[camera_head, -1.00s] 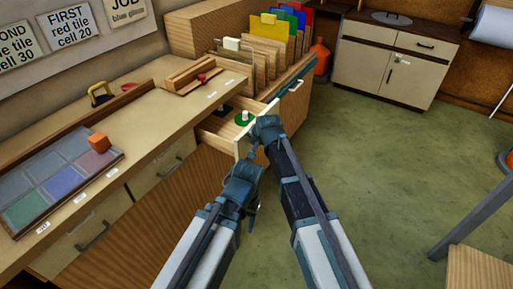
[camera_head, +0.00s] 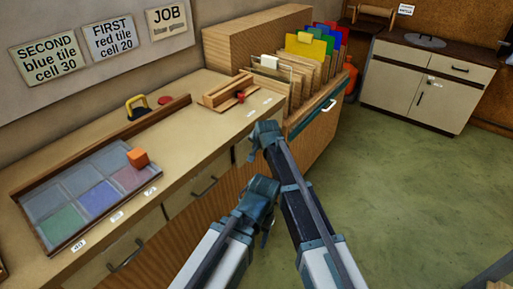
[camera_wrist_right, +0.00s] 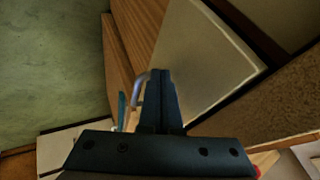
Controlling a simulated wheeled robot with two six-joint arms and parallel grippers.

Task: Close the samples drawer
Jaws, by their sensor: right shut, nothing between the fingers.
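The samples drawer (camera_head: 242,151) is in the bench front, left of the file rack, and is partly hidden by my right arm in the head view. Its front looks flush with the bench, and its inside no longer shows. In the right wrist view its cream front panel (camera_wrist_right: 205,62) and metal handle (camera_wrist_right: 138,92) are close beyond my fingers. My right gripper (camera_head: 263,131) is shut and empty at the drawer front; its fingers also show in the wrist view (camera_wrist_right: 162,92). Contact is not clear. My left gripper (camera_head: 262,190) is lower, in front of the bench; its fingers are unclear.
Two other bench drawers (camera_head: 190,193) (camera_head: 125,250) are shut. A tile tray (camera_head: 85,190) with an orange block (camera_head: 138,157) lies on the bench. A file rack (camera_head: 310,80) stands at the bench end. Green floor (camera_head: 400,190) is free to the right.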

